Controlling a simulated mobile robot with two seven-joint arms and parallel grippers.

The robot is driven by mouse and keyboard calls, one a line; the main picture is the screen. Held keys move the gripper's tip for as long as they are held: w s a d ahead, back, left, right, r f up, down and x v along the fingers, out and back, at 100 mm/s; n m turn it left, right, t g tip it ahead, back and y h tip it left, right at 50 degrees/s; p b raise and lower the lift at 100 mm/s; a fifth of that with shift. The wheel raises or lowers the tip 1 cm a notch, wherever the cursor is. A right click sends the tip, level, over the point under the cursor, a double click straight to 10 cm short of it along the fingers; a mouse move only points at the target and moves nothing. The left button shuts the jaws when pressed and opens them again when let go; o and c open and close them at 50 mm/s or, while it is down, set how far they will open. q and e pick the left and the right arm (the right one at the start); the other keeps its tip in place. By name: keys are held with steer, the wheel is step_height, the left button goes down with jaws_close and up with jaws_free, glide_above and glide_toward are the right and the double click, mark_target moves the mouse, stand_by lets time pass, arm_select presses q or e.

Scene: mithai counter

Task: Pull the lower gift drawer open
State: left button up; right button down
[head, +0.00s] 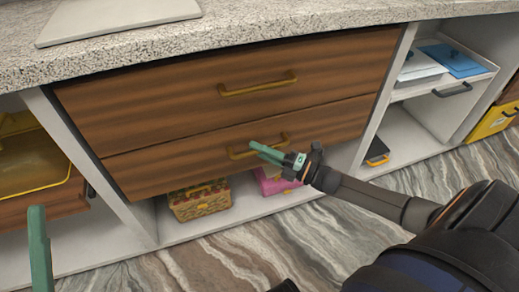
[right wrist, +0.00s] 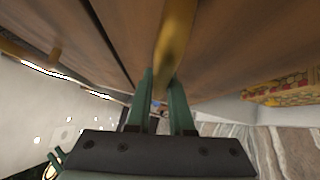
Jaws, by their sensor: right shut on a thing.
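The lower gift drawer (head: 190,155) has a brown wood front and a brass bar handle (head: 240,154). Its front looks about in line with the upper drawer (head: 180,103), which has a similar brass handle (head: 258,87). My right gripper (head: 265,152) is at the lower handle, shut on it. In the right wrist view the brass bar (right wrist: 173,45) runs in between the green fingertips (right wrist: 162,78), which hide part of it. At the lower left of the head view one green finger of my left gripper (head: 38,240) shows, away from the drawers; its opening cannot be judged.
A speckled counter (head: 260,22) with a pale board (head: 115,18) is above the drawers. A patterned box (head: 200,200) and a pink box (head: 272,182) sit on the shelf below. Open shelving (head: 400,135) with blue and dark items is at right. The marbled floor in front is clear.

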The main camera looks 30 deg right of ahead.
arm_select(q)
steer(key=shift+r, duration=0.1)
arm_select(e)
steer(key=shift+s, duration=0.1)
steer(key=shift+s+p, duration=0.2)
steer(key=shift+p, duration=0.1)
arm_select(q)
step_height(320, 180, up, 9)
steer(key=m+p, duration=0.1)
steer(key=p, duration=0.7)
steer(key=w+a+f+n+g+y+p, duration=0.1)
steer(key=w+f+n+y, duration=0.2)
steer(key=f, duration=0.5)
steer(key=w+a+f+n+g+y+p, duration=0.1)
steer(key=w+f+n+g+y, duration=0.1)
steer(key=w+f+n+y, duration=0.2)
steer(key=shift+a+f+y, duration=0.15)
steer(key=shift+f+y, duration=1.15)
steer(key=shift+f, duration=1)
arm_select(e)
steer(key=s+a, duration=0.2)
steer(key=s, duration=1)
steer(key=s+a, duration=0.3)
steer(key=s, duration=0.8)
steer(key=shift+s+a, duration=0.35)
steer(key=c, duration=0.8)
jaws_free()
